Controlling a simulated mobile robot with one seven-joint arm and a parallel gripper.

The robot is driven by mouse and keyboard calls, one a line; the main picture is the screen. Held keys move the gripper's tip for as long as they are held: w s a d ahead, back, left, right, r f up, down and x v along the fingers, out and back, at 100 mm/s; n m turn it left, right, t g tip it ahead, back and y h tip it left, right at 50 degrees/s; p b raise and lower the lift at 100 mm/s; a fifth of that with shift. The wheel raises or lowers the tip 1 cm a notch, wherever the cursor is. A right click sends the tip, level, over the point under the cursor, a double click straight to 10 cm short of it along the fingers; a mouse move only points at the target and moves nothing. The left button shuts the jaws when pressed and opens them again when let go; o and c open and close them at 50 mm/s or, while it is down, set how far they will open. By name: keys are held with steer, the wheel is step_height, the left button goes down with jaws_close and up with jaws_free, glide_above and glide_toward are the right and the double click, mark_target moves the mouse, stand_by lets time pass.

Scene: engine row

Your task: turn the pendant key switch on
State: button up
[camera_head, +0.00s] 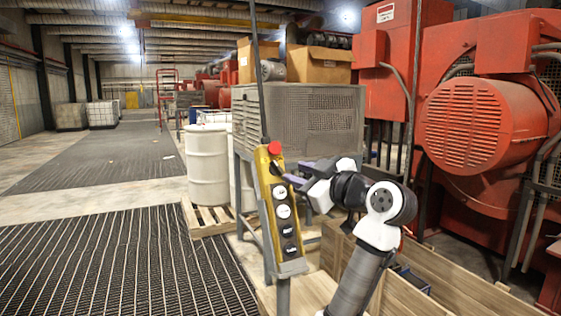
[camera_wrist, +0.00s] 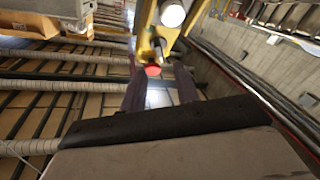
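The yellow pendant (camera_head: 267,205) hangs upright from a cable, with a red button (camera_head: 274,148) on top and a column of pale and dark round controls below. A small dark control just under the red button may be the key switch (camera_head: 277,167); its position is too small to read. My gripper (camera_head: 290,173) reaches in from the right, its purple fingers close to the pendant's upper part. In the wrist view the fingers (camera_wrist: 160,88) stand apart with a gap between them. The red button (camera_wrist: 152,70) shows near their tips. Contact cannot be told.
A grey post (camera_head: 283,295) stands below the pendant. Wooden crates (camera_head: 385,285) lie below my arm. White drums (camera_head: 208,165) stand on a pallet behind, and red machinery (camera_head: 475,130) fills the right. The grated floor at left is clear.

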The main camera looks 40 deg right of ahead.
mark_target(279, 167)
steer(key=w+p, duration=0.1)
steer(key=w, duration=0.5)
steer(key=shift+w+p, duration=0.25)
steer(key=shift+p, duration=0.15)
jaws_close()
